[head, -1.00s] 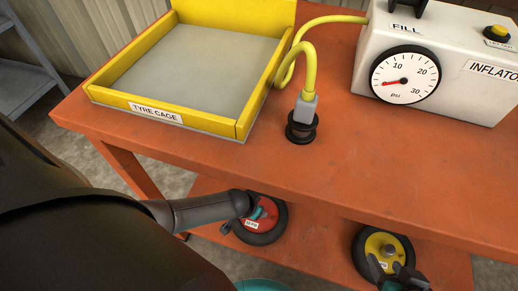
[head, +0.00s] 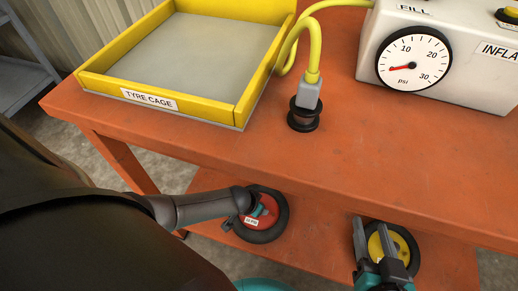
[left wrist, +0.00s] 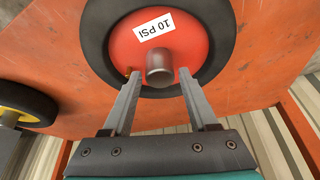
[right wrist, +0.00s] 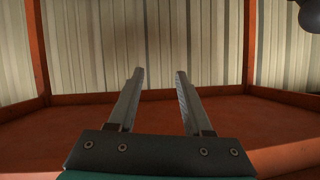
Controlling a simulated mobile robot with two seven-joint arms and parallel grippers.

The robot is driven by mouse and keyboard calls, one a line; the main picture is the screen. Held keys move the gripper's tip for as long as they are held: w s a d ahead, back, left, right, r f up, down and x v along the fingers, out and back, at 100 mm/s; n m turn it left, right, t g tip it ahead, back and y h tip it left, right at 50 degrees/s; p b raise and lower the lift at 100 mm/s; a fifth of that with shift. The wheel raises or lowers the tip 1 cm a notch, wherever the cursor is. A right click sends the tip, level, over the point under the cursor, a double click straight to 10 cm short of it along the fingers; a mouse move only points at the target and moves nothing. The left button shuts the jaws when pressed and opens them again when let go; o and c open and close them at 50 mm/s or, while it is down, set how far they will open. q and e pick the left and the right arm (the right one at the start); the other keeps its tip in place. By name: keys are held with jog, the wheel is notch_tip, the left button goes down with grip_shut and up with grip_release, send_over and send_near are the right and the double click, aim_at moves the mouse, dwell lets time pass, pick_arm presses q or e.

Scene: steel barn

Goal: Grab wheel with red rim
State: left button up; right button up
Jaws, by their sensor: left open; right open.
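The wheel with the red rim (head: 250,222) lies on the lower shelf, partly hidden by my left arm in the head view. In the left wrist view its red rim (left wrist: 185,30) fills the top, with a "10 PSI" label and a grey hub stub (left wrist: 160,68). My left gripper (left wrist: 159,77) is open, its fingertips over the rim on either side of the stub and nothing clamped between them. It is small and partly hidden in the head view. My right gripper (right wrist: 160,73) is open and empty; in the head view it (head: 374,232) is in front of the yellow-rimmed wheel.
The yellow-rimmed wheel (head: 402,248) is on the lower shelf (head: 315,240) to the right. The orange bench top (head: 400,165) overhangs the shelf. On it are the yellow tyre cage (head: 204,110), the white inflator (head: 470,75) and a yellow hose (head: 316,55) ending at a black fitting (head: 303,117).

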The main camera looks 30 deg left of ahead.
pick_arm(q)
jog(key=shift+w+f+b, duration=0.2)
jog(key=shift+f+b, duration=0.35)
jog(key=shift+f, duration=0.1)
jog(key=shift+w+f+b, duration=0.25)
jog(key=shift+f+b, duration=0.15)
pick_arm(e)
jog(key=shift+s+a+r+m+t+y, duration=0.2)
jog(key=shift+s+a+r+t+y, duration=0.15)
jog(key=shift+a+r+t, duration=0.4)
jog(key=shift+s+a+r+m+t+y, duration=0.25)
jog(key=shift+a+r+t+y, duration=0.15)
jog(key=shift+t, duration=0.65)
pick_arm(q)
grip_shut()
